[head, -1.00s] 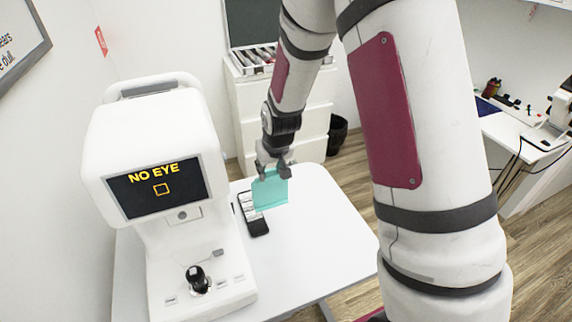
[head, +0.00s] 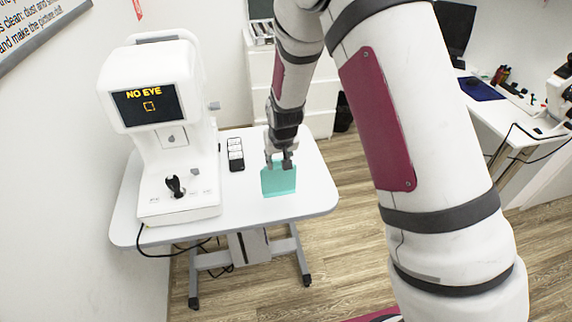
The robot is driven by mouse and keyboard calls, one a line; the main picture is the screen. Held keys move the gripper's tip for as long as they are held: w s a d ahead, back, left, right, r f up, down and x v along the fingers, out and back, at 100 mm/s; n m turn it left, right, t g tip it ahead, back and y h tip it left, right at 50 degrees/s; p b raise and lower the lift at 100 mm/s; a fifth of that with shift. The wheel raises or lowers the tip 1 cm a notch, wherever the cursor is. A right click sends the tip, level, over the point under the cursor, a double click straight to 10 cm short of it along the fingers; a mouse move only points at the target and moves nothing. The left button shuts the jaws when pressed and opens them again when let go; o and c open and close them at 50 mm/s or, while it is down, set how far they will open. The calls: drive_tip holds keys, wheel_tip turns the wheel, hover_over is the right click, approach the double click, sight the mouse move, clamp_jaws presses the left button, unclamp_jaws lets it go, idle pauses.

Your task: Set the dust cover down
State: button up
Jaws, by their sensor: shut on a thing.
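The dust cover (head: 278,181) is a teal, slightly see-through box-like piece at the right part of the white table (head: 225,205) in the head view. My gripper (head: 279,163) is shut on its upper edge from above. The cover is upright. I cannot tell whether its lower edge touches the tabletop. The white eye-test machine (head: 160,120) stands on the left of the table, with a screen reading "NO EYE" and a black joystick (head: 175,186) on its base.
A black tray with white pieces (head: 236,154) lies between the machine and the cover. The tabletop in front of the cover is clear. White drawers (head: 318,95) stand behind. A second desk (head: 497,117) with a blue mat (head: 480,88) is at the right.

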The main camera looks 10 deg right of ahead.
drive_tip(key=shift+w+a+f, duration=0.1)
drive_tip(key=shift+w+a, duration=0.1)
drive_tip(key=w+d+f, duration=0.2)
drive_tip(key=w+d, duration=0.2)
drive_tip(key=w, duration=0.2)
drive_tip(key=w+d+f+p, duration=0.1)
drive_tip(key=w+d+f, duration=0.2)
drive_tip(key=w, duration=0.4)
drive_tip(key=shift+w+d, duration=0.15)
drive_tip(key=shift+d, duration=0.4)
drive_tip(key=shift+f, duration=0.2)
drive_tip(key=o, duration=0.9)
drive_tip(key=shift+r, duration=0.1)
